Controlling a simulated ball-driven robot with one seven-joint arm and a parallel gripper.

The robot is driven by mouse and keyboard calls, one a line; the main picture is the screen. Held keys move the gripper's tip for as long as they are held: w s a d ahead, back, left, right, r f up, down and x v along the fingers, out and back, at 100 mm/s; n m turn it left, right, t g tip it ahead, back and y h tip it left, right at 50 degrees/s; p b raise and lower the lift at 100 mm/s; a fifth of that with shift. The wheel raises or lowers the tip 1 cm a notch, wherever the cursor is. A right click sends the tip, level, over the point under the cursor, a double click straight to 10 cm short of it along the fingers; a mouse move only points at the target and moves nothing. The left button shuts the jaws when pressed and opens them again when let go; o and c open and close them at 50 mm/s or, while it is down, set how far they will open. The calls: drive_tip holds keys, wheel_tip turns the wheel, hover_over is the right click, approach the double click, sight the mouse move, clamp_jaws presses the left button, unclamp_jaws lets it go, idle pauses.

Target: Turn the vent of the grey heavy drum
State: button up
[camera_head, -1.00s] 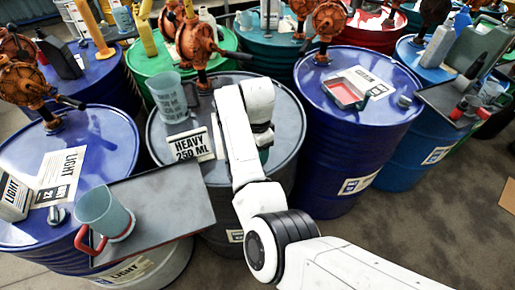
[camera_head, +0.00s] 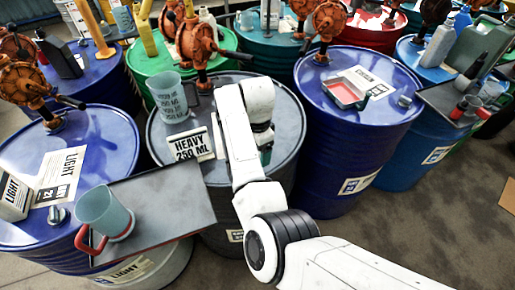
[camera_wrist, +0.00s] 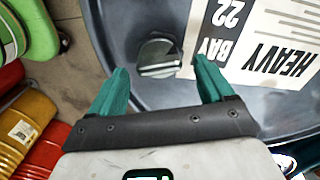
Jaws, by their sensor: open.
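The grey heavy drum (camera_head: 290,128) stands in the middle of the head view, with my arm over its right part. A card reading HEAVY 250 ML (camera_head: 190,145) stands on its lid. The vent (camera_wrist: 158,56), a dark grey knob, shows on the lid in the wrist view. My gripper (camera_wrist: 160,72) is open, its green fingers on either side of the vent in the picture. I cannot tell how far above it the fingertips are. In the head view my arm hides the vent and most of the gripper.
A measuring jug (camera_head: 170,97) and a rusty pump (camera_head: 196,45) are on the grey drum's far side. A dark tray (camera_head: 165,190) holding another jug (camera_head: 103,213) lies at the front left. Blue drums stand left (camera_head: 115,125) and right (camera_head: 345,130). A flat label sheet (camera_wrist: 265,40) lies beside the vent.

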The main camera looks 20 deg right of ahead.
wheel_tip(320, 180, up, 11)
drive_tip(key=b, duration=0.1)
drive_tip(key=shift+f+b, duration=0.15)
drive_tip(key=shift+b, duration=0.2)
idle(0.3)
drive_tip(key=s+d+f+n+h, duration=0.2)
drive_tip(key=s+d+f+n, duration=0.4)
drive_tip(key=s+d+f, duration=0.8)
drive_tip(key=s+a+f+n+y, duration=0.1)
drive_tip(key=s+a+n, duration=0.2)
drive_tip(key=s, duration=0.9)
drive_tip(key=s+a+f+n+t, duration=0.1)
drive_tip(key=s+n, duration=0.5)
drive_tip(key=s, duration=0.6)
drive_tip(key=shift+s+a+f+n+y, duration=0.15)
drive_tip(key=shift+a+f+n+y, duration=0.35)
drive_tip(key=shift+a, duration=0.7)
